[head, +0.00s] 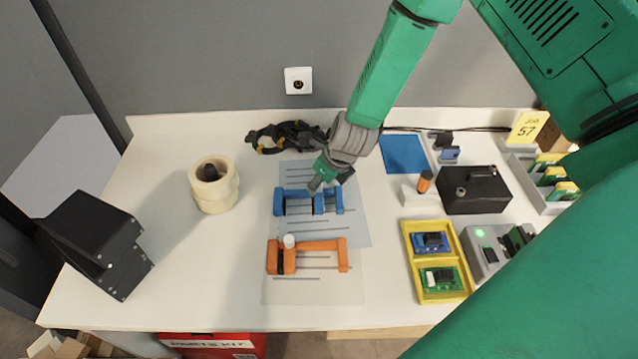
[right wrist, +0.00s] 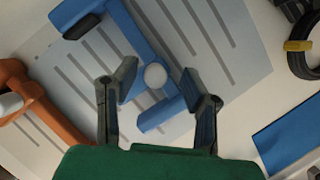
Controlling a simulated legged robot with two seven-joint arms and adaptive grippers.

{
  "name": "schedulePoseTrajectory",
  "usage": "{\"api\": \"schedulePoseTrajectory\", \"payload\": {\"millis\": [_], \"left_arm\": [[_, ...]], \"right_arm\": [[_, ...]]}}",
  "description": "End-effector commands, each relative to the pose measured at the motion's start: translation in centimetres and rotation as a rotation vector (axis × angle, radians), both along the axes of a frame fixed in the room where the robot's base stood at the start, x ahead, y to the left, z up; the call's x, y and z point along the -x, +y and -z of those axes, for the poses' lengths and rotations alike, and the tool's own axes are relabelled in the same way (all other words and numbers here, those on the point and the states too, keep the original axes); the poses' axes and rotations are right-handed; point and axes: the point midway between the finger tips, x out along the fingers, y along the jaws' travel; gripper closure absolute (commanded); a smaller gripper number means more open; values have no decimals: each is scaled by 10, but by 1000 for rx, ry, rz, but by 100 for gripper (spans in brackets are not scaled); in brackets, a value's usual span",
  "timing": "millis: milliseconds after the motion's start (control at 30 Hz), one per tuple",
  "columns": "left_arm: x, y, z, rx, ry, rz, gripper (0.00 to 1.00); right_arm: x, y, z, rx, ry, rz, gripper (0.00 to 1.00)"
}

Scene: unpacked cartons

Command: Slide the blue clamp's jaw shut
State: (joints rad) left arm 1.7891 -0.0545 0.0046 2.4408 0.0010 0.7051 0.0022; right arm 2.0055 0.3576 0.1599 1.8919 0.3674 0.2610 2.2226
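The blue clamp (head: 293,208) lies on a pale blue printed sheet (head: 356,230) in the middle of the table. My right gripper (head: 331,182) is over the right part of the clamp. In the right wrist view its fingers (right wrist: 158,73) are open, one on either side of the knob, with gaps visible. The gripper partly hides the clamp in the head view. My left gripper is not in view.
An orange clamp (head: 318,246) lies just in front. At right are a blue mat (head: 404,153), a black box (head: 476,192) and a yellow tray (head: 436,255).

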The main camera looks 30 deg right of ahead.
Motion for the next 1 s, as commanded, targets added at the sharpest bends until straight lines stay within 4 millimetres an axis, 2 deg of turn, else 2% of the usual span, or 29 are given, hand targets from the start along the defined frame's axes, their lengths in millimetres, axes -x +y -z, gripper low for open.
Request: {"api": "schedulePoseTrajectory", "payload": {"millis": [100, 367, 400, 500, 733, 1000], "left_arm": [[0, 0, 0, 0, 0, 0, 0], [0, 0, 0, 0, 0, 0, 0], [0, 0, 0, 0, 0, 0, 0], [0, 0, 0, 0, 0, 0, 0], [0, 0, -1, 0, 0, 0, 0], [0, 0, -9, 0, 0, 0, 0]], "right_arm": [[-2, 1, 6, 0, 1, 0, 61], [-3, 3, 6, 2, 0, 0, 61], [-3, 3, 6, 2, 1, -1, 68], [-3, 2, 6, 1, 1, -1, 100], [-6, 6, 6, 1, 0, -3, 100], [-33, 49, 6, 4, 0, -3, 100]]}}
